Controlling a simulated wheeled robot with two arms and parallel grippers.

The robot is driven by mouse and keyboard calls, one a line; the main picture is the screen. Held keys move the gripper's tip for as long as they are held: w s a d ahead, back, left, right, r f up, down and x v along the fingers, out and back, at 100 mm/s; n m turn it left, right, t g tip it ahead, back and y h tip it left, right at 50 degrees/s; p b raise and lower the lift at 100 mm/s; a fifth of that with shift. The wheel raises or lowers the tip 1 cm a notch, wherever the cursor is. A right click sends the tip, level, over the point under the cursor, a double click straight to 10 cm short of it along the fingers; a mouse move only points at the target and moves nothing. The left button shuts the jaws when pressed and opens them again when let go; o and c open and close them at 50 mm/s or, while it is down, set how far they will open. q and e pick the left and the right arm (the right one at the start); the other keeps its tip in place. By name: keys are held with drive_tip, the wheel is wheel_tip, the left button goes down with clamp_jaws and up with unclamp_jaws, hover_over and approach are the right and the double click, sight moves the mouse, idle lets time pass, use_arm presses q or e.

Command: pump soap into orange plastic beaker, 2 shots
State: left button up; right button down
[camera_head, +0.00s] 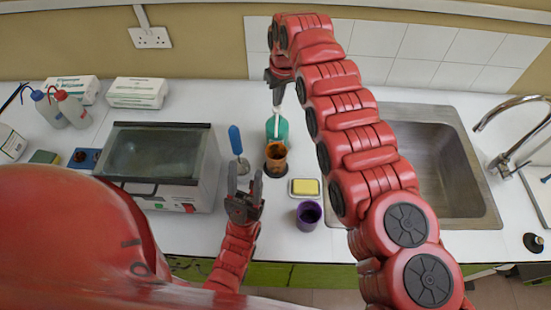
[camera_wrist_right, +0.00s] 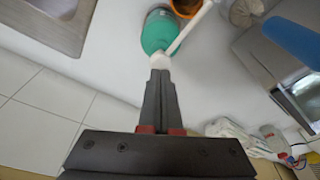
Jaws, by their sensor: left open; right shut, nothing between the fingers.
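The orange plastic beaker (camera_head: 276,157) stands on a dark round base on the counter. It shows partly at the top of the right wrist view (camera_wrist_right: 186,7). The green soap bottle (camera_head: 277,128) with a white pump stands just behind the beaker, its spout reaching toward it. In the right wrist view the bottle (camera_wrist_right: 158,32) has its white pump head (camera_wrist_right: 161,61) at my right fingertips. My right gripper (camera_head: 277,82) is shut and empty, at or just over the pump head; I cannot tell whether it touches.
A yellow sponge in a dish (camera_head: 305,188) and a purple cup (camera_head: 308,215) stand right of my left gripper. A blue-handled tool (camera_head: 236,142) stands left of the beaker, near a water bath (camera_head: 158,165). The metal sink (camera_head: 440,160) is right.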

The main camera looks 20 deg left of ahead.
idle(0.4)
wheel_tip(320, 180, up, 6)
drive_tip(key=p, duration=0.4)
idle(0.4)
